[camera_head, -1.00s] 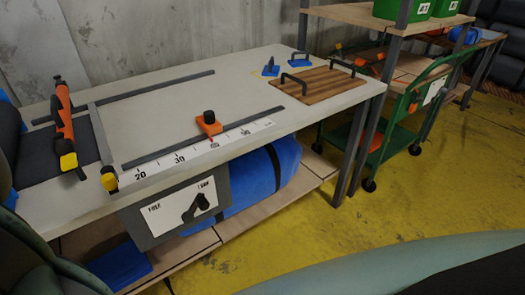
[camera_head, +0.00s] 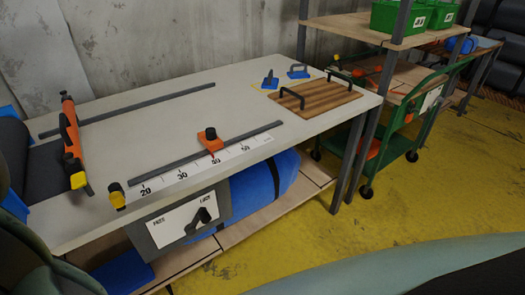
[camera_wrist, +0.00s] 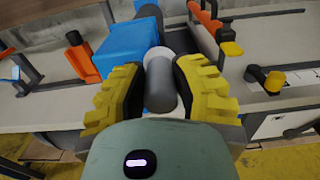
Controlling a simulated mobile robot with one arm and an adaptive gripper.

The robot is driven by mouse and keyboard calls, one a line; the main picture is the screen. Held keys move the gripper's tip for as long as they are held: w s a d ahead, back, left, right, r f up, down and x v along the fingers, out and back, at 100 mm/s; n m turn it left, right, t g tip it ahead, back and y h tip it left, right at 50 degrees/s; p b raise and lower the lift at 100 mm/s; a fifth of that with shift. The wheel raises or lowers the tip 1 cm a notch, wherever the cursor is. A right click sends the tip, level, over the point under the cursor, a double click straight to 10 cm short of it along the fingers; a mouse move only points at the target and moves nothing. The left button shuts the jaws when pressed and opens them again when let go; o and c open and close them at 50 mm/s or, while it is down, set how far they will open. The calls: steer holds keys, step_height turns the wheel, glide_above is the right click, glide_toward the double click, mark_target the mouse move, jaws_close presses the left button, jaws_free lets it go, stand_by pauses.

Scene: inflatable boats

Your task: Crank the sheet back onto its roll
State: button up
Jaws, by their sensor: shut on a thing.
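My gripper (camera_wrist: 160,92) has thick yellow ribbed fingers, shut around a grey cylindrical crank handle (camera_wrist: 162,88) in the wrist view. A large blue block, the likely roll stand (camera_wrist: 122,58), is just left of it. The dark grey roll (camera_head: 10,150) is at the left edge of the head view, partly cut off. The dark sheet (camera_head: 45,168) shows as a short stretch between the roll and the orange bar (camera_head: 70,130) across the table. My gripper and the crank are not visible in the head view.
The table (camera_head: 150,140) has two dark rails, a ruler strip (camera_head: 205,160) and an orange stop (camera_head: 210,140). A panel marked FREE and LOCK (camera_head: 182,222) with a black lever is on the front. A wooden board (camera_head: 318,93) lies at the right. The table's middle is clear.

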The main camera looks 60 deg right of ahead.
steer(key=shift+o, duration=0.2)
steer(key=shift+w+a+r, duration=0.2)
steer(key=shift+a+r, duration=0.2)
steer(key=shift+a, duration=0.1)
steer(key=shift+w+a+r, duration=0.2)
steer(key=shift+a+r, duration=0.15)
steer(key=shift+a, duration=0.1)
steer(key=shift+w+a, duration=0.3)
steer(key=shift+a, duration=0.7)
steer(key=shift+w+a, duration=0.25)
steer(key=shift+a, duration=0.7)
steer(key=shift+c, duration=0.3)
steer(key=o, duration=0.8)
steer(key=shift+a+r, duration=0.1)
steer(key=shift+a, duration=0.1)
steer(key=o, duration=0.7)
steer(key=shift+d, duration=0.15)
steer(key=shift+o, duration=0.2)
steer(key=p+v, duration=0.2)
steer(key=v, duration=0.7)
